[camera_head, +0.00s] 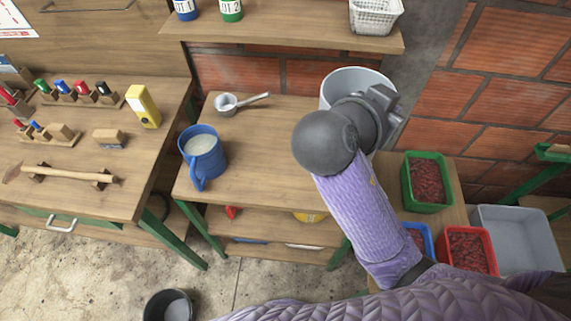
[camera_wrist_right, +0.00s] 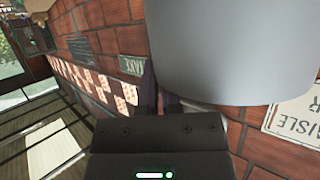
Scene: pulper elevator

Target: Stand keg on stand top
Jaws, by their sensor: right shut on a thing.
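A pale grey cylinder, which looks like the keg (camera_head: 340,82), shows behind my right wrist in the head view. It fills the upper right of the right wrist view (camera_wrist_right: 235,50). My right gripper (camera_wrist_right: 160,100) is shut on it near its lower edge. In the head view my wrist and forearm hide the lower part of the keg, so I cannot tell whether it touches the surface below. A wooden table top (camera_head: 262,150), perhaps the stand top, lies in the middle, to the left of my wrist. My left gripper is not in view.
A blue pitcher (camera_head: 203,155) and a metal scoop (camera_head: 228,104) are on the middle table. A shelf (camera_head: 280,40) hangs above it. Green (camera_head: 427,182) and red (camera_head: 470,252) crates of red fruit are at right. A tool bench (camera_head: 95,150) stands left.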

